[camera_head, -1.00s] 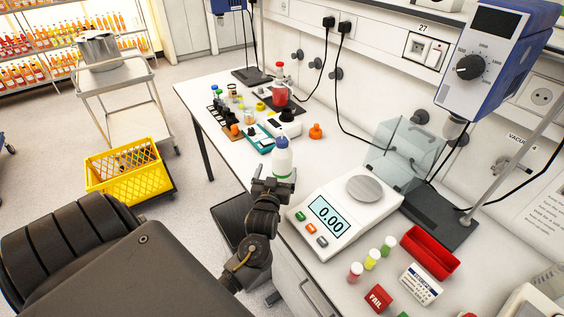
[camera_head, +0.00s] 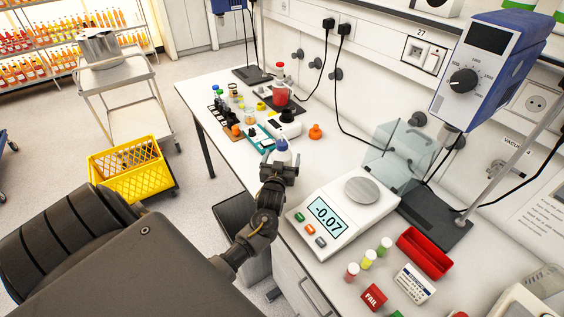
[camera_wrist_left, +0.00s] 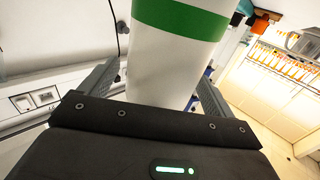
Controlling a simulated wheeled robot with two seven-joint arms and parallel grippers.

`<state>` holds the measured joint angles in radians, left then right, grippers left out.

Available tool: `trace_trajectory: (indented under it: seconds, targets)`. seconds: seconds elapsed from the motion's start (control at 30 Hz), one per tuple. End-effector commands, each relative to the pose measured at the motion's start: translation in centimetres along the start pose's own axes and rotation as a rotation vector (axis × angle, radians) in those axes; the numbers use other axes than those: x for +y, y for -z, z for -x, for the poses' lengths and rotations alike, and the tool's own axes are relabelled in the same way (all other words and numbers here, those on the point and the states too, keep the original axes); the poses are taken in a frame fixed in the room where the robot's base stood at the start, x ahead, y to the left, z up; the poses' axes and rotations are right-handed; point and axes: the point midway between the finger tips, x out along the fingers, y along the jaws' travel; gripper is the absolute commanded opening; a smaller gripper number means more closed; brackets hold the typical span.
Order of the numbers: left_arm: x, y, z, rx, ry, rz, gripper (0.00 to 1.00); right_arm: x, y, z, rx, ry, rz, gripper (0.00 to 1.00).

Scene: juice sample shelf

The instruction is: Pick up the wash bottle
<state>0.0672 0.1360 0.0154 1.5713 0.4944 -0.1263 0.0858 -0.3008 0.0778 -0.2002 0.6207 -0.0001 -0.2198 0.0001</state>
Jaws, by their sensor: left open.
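The wash bottle (camera_head: 282,153) is white with a blue cap and stands upright on the bench, left of the balance. My left gripper (camera_head: 279,170) is at the bottle and hides its lower part in the head view. In the left wrist view the bottle (camera_wrist_left: 175,55) shows large and close, white with a green band. It is between the two spread fingers of my left gripper (camera_wrist_left: 155,85), which is open. A gap shows beside the left finger; contact on the right side is unclear. My right gripper is not in view.
The balance (camera_head: 321,240), reading -0.07, is close to the right of my gripper. An orange item (camera_head: 315,131) and other bench items stand behind the bottle. A yellow crate (camera_head: 128,178) is at left.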

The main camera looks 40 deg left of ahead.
Motion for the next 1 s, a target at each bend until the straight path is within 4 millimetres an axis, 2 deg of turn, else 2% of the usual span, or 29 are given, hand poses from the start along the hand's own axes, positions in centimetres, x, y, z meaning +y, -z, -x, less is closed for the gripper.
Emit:
trace_trajectory:
  seconds: [0.07, 0.53, 0.87, 1.0]
  targets:
    - [0.0, 0.0, 0.0, 0.000, 0.000, 0.000, 0.89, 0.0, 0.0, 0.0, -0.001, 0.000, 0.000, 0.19]
    - [0.0, 0.0, 0.1, 0.000, 0.000, 0.000, 0.29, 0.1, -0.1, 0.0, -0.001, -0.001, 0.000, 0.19]
    - [0.0, 0.2, 0.0, 0.004, 0.000, 0.001, 0.27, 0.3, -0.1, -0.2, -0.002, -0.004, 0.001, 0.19]
    - [0.0, 1.0, 0.0, 0.006, 0.000, 0.003, 0.27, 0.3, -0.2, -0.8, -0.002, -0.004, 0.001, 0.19]
